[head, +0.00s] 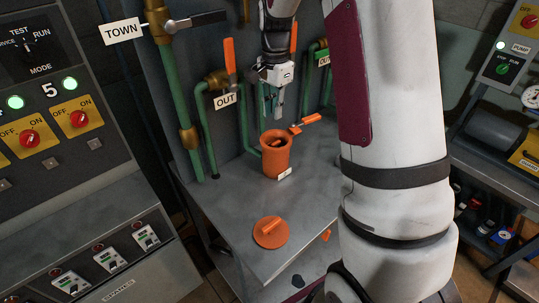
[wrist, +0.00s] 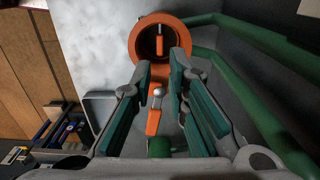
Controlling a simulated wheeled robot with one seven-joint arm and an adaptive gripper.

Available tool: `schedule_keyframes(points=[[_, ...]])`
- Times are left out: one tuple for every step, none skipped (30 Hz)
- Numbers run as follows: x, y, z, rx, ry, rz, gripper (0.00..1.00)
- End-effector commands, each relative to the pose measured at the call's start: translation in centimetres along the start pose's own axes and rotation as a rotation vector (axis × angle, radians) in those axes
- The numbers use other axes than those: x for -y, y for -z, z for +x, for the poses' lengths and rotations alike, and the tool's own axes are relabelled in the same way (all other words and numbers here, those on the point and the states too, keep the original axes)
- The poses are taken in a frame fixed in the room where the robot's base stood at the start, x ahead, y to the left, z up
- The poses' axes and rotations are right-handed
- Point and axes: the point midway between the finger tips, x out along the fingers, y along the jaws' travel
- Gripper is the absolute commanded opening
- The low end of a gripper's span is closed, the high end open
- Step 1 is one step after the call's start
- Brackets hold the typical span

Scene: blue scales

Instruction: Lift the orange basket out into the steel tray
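An orange round housing (head: 277,155) stands upright on the grey bench, its top open. Inside it, an orange bar-like part (wrist: 159,43) shows, probably the basket's handle; the rest of the basket is hidden in the housing. My gripper (head: 277,108) points down above and behind the housing in the head view. In the wrist view my gripper (wrist: 161,66) has its fingers apart, with nothing held between them. The housing lies beyond the fingertips there. A grey rimmed shape (wrist: 98,97) left of the fingers may be the steel tray; I cannot make the tray out in the head view.
An orange lid (head: 270,232) lies on the bench in front of the housing. An orange valve lever (head: 308,122) sticks out beside the housing's top. Green pipes (head: 200,125) run behind. The bench top (head: 228,205) is clear left of the lid. My arm hides the bench's right side.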

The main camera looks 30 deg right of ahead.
Motion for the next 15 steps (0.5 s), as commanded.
schedule_keyframes(points=[[-0.2, -0.1, 0.9, 0.003, -0.005, 0.0, 0.15], [-0.2, -0.1, 1.4, 0.003, -0.005, -0.001, 0.15], [-0.2, -0.1, 2.2, 0.003, -0.005, -0.001, 0.15], [-0.2, -0.1, 2.8, 0.003, -0.005, -0.001, 0.15], [-0.2, -0.1, 3.4, 0.003, -0.006, -0.001, 0.15], [-0.2, 0.0, 4.1, 0.003, -0.004, -0.001, 0.15], [-0.2, 0.0, 4.7, 0.003, -0.005, -0.001, 0.15], [-0.2, 0.0, 5.2, 0.002, -0.004, -0.002, 0.15], [-0.2, 0.0, 5.7, 0.002, -0.004, -0.002, 0.15], [-0.2, 0.0, 6.1, 0.002, -0.004, -0.002, 0.15], [-0.1, 0.0, 6.5, 0.002, -0.003, -0.002, 0.15], [-0.1, 0.0, 6.9, 0.002, -0.003, -0.003, 0.15], [-0.1, 0.0, 7.1, 0.002, -0.002, -0.003, 0.15], [-0.1, 0.0, 7.2, 0.001, -0.002, -0.003, 0.15], [-0.1, 0.0, 7.4, 0.001, -0.001, -0.003, 0.15]])
